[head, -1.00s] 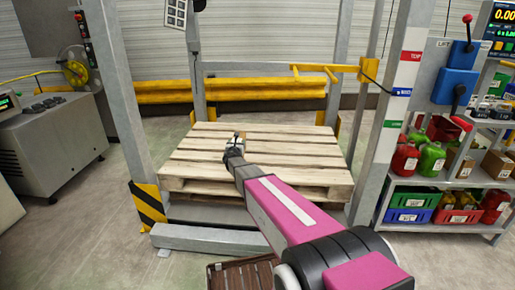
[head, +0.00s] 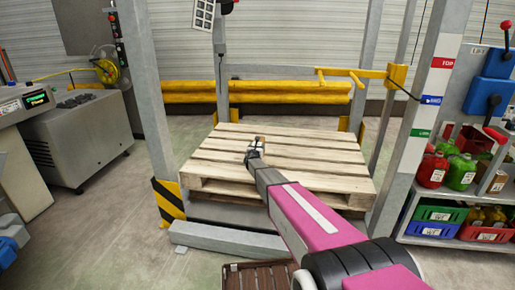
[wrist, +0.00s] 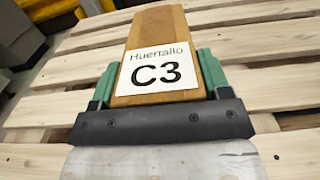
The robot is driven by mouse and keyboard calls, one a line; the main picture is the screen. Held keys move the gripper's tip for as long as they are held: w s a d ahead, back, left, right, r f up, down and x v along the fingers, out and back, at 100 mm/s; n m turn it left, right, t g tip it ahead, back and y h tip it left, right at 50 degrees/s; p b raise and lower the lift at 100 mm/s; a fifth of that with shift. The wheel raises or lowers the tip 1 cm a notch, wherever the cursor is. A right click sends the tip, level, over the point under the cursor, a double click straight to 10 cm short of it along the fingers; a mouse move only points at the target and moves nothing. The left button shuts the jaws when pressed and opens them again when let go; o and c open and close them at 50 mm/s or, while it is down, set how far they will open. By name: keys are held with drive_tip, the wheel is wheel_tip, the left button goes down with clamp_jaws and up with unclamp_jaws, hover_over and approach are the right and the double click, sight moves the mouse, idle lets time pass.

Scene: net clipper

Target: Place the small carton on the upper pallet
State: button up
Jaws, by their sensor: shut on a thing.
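The small carton (wrist: 158,28) is brown with a white label reading "Huertallo C3". It fills the middle of the wrist view, between the green-padded fingers of my gripper (wrist: 158,85), which is shut on it. In the head view the carton (head: 258,141) is small and partly hidden by my gripper (head: 254,153). It is over the middle of the upper wooden pallet (head: 215,155). I cannot tell whether its underside touches the slats.
The pallet sits inside a grey metal frame with posts (head: 150,100) on both sides. A yellow bar (head: 345,74) reaches across behind it. A shelf with crates (head: 440,213) stands right, a grey machine (head: 75,140) left. Slats around the carton are bare.

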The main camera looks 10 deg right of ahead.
drive_tip(key=shift+f, duration=1.9)
drive_tip(key=shift+f, duration=0.15)
drive_tip(key=o, duration=1.6)
drive_tip(key=shift+o, duration=0.2)
drive_tip(key=v, duration=1.2)
drive_tip(key=s+d+r+m+g+h, duration=0.2)
drive_tip(key=s+d+m+g, duration=0.4)
drive_tip(key=s+m, duration=0.45)
drive_tip(key=s+d+r+m+g+h, duration=0.2)
drive_tip(key=s+d+m+g, duration=0.2)
drive_tip(key=s+d+m, duration=0.45)
drive_tip(key=s+a+m+g+y, duration=0.2)
drive_tip(key=s+a+m+y, duration=0.1)
drive_tip(key=s, duration=0.5)
drive_tip(key=s+a+r+m+g+y, duration=0.1)
drive_tip(key=s+a+m+g+y, duration=0.1)
drive_tip(key=s+m, duration=0.4)
drive_tip(key=s+a+m+g+y, duration=0.3)
drive_tip(key=s+m+y, duration=0.1)
drive_tip(key=s, duration=0.8)
drive_tip(key=shift+a+y, duration=0.3)
